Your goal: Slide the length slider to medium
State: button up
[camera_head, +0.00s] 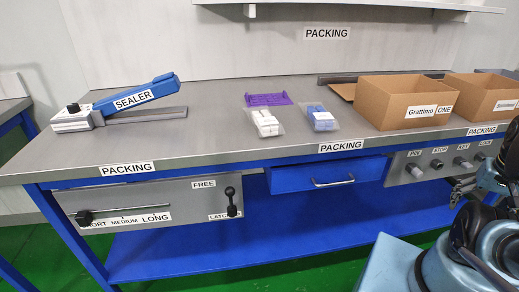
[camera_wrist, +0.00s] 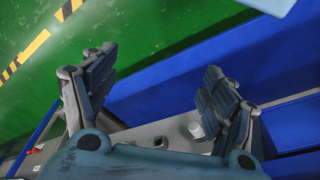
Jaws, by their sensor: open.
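The length slider's black knob (camera_head: 84,217) sits at the left end of its thin rod, at the SHORT mark, on a grey panel (camera_head: 185,195) under the left front edge of the table. The MEDIUM label (camera_head: 124,221) lies right of the knob, and LONG (camera_head: 156,217) further right. My gripper (camera_wrist: 158,80) is open and empty in the wrist view, its two fingers spread wide above the green floor and blue frame. My arm is at the right edge of the head view, far from the slider. The slider does not show in the wrist view.
A black lever (camera_head: 231,202) between FREE and LATCHED stands right of the slider. A blue drawer (camera_head: 330,175) and a knob panel (camera_head: 430,164) follow rightwards. On the table are a blue sealer (camera_head: 135,95), bags and cardboard boxes (camera_head: 400,100). Floor before the slider looks clear.

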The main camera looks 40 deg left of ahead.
aim_at(83, 218)
jog(key=u, duration=2.65)
jog(key=k, duration=0.4)
jog(key=u, duration=0.4)
jog(key=i, duration=0.5)
jog(key=z, duration=0.05)
